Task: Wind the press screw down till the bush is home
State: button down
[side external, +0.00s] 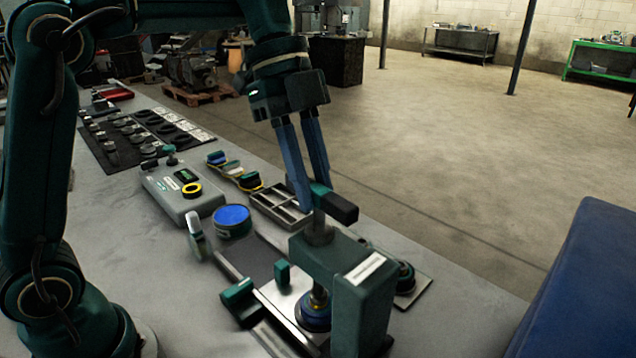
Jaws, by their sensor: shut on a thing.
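The press (362,300) is a grey-green frame with a white label, standing at the bench's near edge. Its screw (319,296) runs down through the frame. On top is a crossbar handle (343,208) with a teal part and a dark block end. My gripper (316,194) points down with two long blue fingers, shut on the handle's teal part. Under the screw sits a dark round piece with a blue ring (313,312), on a pale plate. The bush cannot be told apart clearly there, and its depth is not visible. The frame hides part of this area.
A teal clamp block (240,300) stands left of the press. A blue-topped round tin (232,219), a grey control box (183,190) and a divided metal tray (280,208) lie behind. A dark mat (112,160) holds small parts. A blue surface (580,290) fills the right foreground.

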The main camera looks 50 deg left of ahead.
jog(key=m+g, duration=0.1)
jog(key=m, duration=0.2)
jog(key=shift+w, duration=0.15)
jog(key=c, duration=0.8)
grip_release()
jog(key=shift+f, duration=0.1)
jog(key=shift+o, duration=0.2)
notch_tip(320, 180, up, 4)
jog(key=s+d+n+t+h, duration=0.1)
jog(key=s+d+n+t, duration=0.1)
jog(key=n, duration=0.1)
jog(key=s+a+f+n+t+y, duration=0.5)
jog(key=s+a+f+n, duration=0.3)
jog(key=n, duration=1)
notch_tip(320, 180, down, 2)
jog(key=shift+s+a+f+n+y, duration=0.1)
jog(key=shift+s+a+n+y, duration=0.25)
jog(key=shift+s, duration=0.7)
